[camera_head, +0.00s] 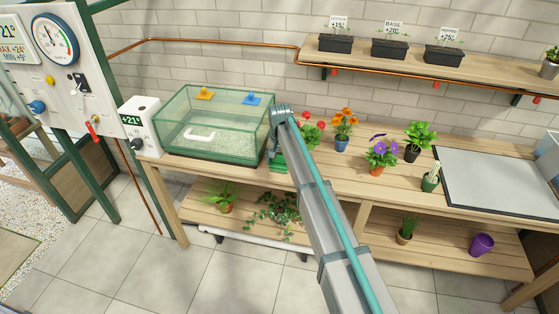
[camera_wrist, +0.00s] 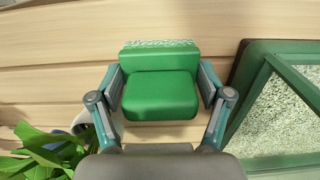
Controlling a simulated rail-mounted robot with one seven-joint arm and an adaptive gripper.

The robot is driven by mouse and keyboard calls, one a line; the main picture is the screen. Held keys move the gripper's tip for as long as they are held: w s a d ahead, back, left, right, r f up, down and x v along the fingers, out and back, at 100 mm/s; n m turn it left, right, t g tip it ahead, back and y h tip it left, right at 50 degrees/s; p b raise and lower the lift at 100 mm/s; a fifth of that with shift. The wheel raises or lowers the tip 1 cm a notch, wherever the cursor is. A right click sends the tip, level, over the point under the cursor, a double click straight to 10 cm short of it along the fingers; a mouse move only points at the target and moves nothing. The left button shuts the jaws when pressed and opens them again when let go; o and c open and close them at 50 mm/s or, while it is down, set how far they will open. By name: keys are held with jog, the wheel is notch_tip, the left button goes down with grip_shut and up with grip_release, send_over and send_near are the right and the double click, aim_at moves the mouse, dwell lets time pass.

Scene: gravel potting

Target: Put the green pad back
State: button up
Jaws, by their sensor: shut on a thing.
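The green pad (camera_wrist: 160,96) is a thick block with a pale speckled strip along its far edge in the wrist view. My gripper (camera_wrist: 161,92) is shut on it, with one finger on each side. In the head view the pad (camera_head: 278,164) shows low beside my wrist, just right of the glass tank. The wood worktop is behind it in the wrist view; I cannot tell whether the pad touches it.
The green-framed glass tank (camera_head: 218,158) holds pale gravel and a white handle-like piece (camera_head: 200,135). An orange piece (camera_head: 204,94) and a blue piece (camera_head: 252,99) are at its back. Potted flowers (camera_head: 342,130) stand close right of my gripper. A grey board (camera_head: 497,182) lies further right.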

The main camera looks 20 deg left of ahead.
jog(key=o, duration=1.2)
jog(key=shift+f, duration=0.1)
notch_tip(320, 180, up, 12)
jog(key=b, duration=0.3)
jog(key=shift+s, duration=0.1)
